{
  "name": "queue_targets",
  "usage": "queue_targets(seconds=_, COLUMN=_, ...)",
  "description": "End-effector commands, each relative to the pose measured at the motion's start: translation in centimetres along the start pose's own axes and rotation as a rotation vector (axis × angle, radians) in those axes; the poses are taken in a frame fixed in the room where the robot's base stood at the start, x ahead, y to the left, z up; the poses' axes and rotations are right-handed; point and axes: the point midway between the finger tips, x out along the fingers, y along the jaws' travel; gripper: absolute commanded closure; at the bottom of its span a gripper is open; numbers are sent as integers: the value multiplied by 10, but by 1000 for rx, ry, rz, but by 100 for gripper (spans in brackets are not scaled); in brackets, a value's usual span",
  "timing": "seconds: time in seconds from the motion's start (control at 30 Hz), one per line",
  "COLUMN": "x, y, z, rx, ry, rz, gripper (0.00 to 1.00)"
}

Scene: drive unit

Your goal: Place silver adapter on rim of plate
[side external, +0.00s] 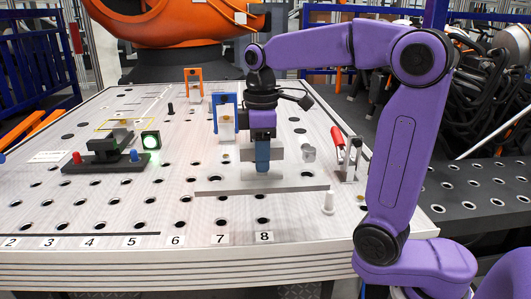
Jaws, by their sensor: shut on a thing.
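My gripper (262,166) points straight down over the right-middle of the table, with its blue fingers low. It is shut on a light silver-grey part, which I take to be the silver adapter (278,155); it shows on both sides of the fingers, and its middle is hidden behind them. A flat grey plate (212,191) lies across the table just below and in front of the fingers. I cannot tell whether the adapter touches the plate or is just above or behind it.
A small silver cylinder (309,154) and a red-handled clamp (339,145) stand to the right. A white peg (328,202) stands at the plate's right end. Blue (225,115) and orange (193,82) brackets stand behind left. A black fixture (106,155) sits left. The perforated table (130,210) is clear front left.

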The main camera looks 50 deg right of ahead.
Motion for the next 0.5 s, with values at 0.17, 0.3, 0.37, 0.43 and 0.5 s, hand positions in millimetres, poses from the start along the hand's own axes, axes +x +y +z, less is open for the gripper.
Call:
queue_targets(seconds=0.17, x=11, y=15, z=-22, rx=0, ry=1, rz=1, gripper=100)
queue_targets(seconds=0.3, x=20, y=27, z=-39, rx=0, ry=3, rz=2, gripper=100)
queue_targets(seconds=0.37, x=24, y=32, z=-46, rx=0, ry=2, rz=2, gripper=100)
queue_targets(seconds=0.43, x=32, y=36, z=-53, rx=0, ry=1, rz=1, gripper=100)
queue_targets(seconds=0.5, x=42, y=41, z=-60, rx=-1, ry=0, rz=0, gripper=100)
